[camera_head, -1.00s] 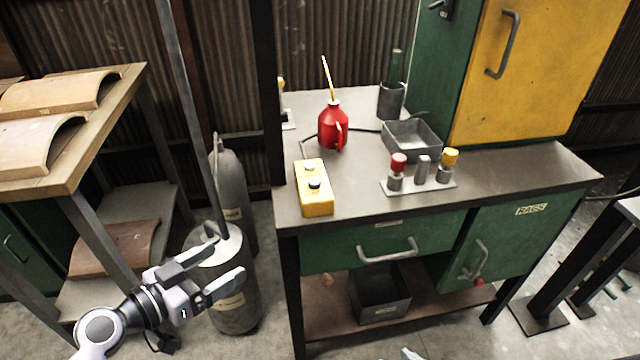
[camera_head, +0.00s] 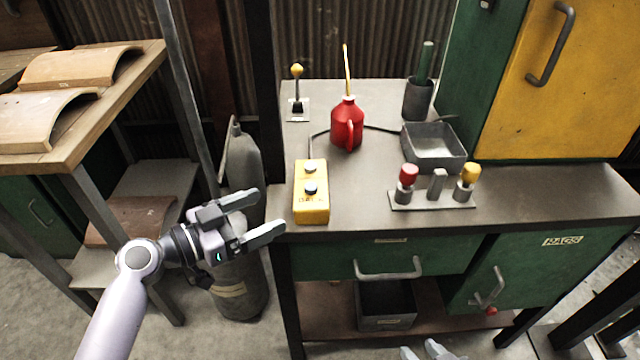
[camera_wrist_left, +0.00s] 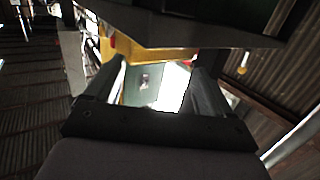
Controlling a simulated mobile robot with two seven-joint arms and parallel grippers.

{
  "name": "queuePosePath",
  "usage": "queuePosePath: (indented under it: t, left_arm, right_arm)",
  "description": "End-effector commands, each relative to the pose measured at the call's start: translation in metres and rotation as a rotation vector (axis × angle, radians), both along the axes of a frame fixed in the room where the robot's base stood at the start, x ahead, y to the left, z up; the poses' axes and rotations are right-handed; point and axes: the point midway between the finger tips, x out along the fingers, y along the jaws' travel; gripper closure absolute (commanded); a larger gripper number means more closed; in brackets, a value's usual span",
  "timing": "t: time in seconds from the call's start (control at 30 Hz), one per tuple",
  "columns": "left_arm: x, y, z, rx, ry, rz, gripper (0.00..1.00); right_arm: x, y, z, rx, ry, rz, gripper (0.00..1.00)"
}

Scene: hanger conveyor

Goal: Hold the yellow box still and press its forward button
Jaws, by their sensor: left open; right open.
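The yellow box (camera_head: 312,207) lies on the workbench near its left front corner, in the head view. My left gripper (camera_head: 262,215) is open and empty, left of the bench corner and apart from the box. Its fingers point right. They also show in the left wrist view (camera_wrist_left: 160,85). My right gripper (camera_head: 430,350) shows only as fingertips at the bottom edge, open and below the bench front.
The workbench (camera_head: 375,205) also holds a red oil can (camera_head: 347,125), a lever (camera_head: 297,90), a grey tray (camera_head: 434,163), a cup (camera_head: 418,101) and a plate with red and yellow knobs (camera_head: 432,200). Gas cylinders (camera_head: 243,165) stand left of the bench. A drawer handle (camera_head: 390,274) juts out in front.

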Motion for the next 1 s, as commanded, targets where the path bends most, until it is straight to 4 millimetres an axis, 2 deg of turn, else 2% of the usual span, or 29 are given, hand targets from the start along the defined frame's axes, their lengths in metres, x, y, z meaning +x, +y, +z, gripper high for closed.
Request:
queuePosePath:
  t: [0.27,0.6,0.7,0.8,1.0]
  left_arm:
    - [0.007,-0.01,0.001,-0.002,0.0,0.0,0.17]
    - [0.035,-0.051,-0.004,-0.003,0.001,-0.001,0.17]
    - [0.042,-0.061,-0.012,0.0,-0.004,-0.002,0.17]
    - [0.048,-0.07,-0.012,-0.001,-0.004,-0.001,0.17]
    - [0.055,-0.08,-0.011,0.0,-0.002,-0.001,0.17]
  right_arm:
    - [-0.001,0.0,0.003,0.001,0.001,-0.001,0.57]
    - [-0.004,0.0,0.006,-0.002,0.006,-0.003,0.57]
    - [-0.005,0.0,-0.011,0.0,0.008,-0.005,0.57]
    - [-0.006,0.0,-0.018,0.003,0.023,-0.006,0.57]
    - [-0.001,0.002,-0.015,0.008,0.003,-0.004,0.57]
